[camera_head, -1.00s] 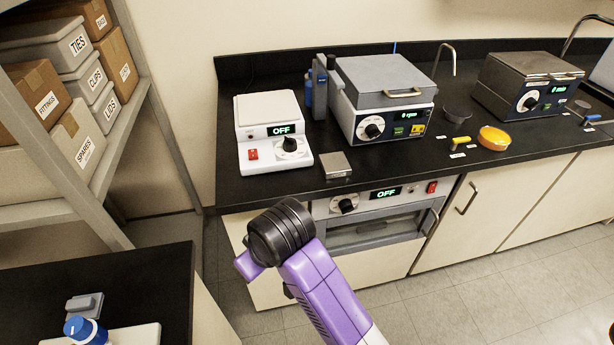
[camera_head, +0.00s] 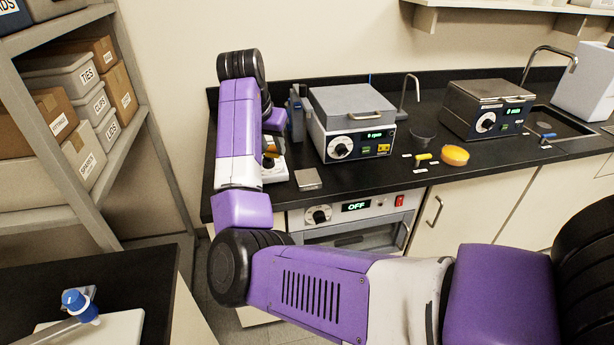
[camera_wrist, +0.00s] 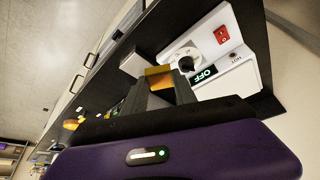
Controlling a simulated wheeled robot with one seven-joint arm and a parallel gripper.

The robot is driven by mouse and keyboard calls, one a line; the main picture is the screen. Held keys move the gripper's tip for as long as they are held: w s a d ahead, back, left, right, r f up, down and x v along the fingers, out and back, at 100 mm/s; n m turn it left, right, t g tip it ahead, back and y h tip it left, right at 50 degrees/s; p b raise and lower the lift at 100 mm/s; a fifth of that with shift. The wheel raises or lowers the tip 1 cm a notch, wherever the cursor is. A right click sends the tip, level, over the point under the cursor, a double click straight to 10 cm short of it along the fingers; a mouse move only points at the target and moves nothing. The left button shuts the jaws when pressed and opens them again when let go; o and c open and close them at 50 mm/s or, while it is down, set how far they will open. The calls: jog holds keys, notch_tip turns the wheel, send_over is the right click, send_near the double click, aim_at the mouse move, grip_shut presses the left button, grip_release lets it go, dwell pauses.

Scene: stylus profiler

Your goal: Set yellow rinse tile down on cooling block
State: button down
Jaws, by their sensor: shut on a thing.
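My gripper (camera_wrist: 165,88) is shut on the yellow rinse tile (camera_wrist: 158,72), which sticks out between the fingertips in the wrist view. In the head view the tile (camera_head: 268,161) is a small yellow patch beside the dark gripper, in front of the white hotplate, partly hidden by my arm. A small flat silver-grey block (camera_head: 308,179), which looks like the cooling block, lies on the black bench near its front edge. It also shows in the wrist view (camera_wrist: 131,64), just left of the tile. The tile looks apart from it; its height above the bench is unclear.
The white hotplate (camera_wrist: 222,55) with a red switch and OFF display stands right of the gripper in the wrist view. A centrifuge-like box (camera_head: 355,125) stands behind and right of the block. An orange dish (camera_head: 455,155) and dark bowl (camera_head: 423,133) sit farther right.

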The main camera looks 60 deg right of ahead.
jog(key=s+d+r+m+g, duration=0.1)
jog(key=s+d+r+m, duration=0.3)
jog(key=d+r, duration=0.45)
jog(key=n+p, duration=0.1)
jog(key=p, duration=0.2)
send_near(309, 176)
jog(key=x, duration=0.6)
jog(key=shift+w, duration=0.1)
jog(key=shift+f, duration=0.1)
jog(key=c, duration=1)
grip_release()
jog(key=b+v, duration=0.2)
jog(key=v, duration=1)
jog(key=shift+w+a, duration=0.1)
jog(key=shift+a, duration=0.1)
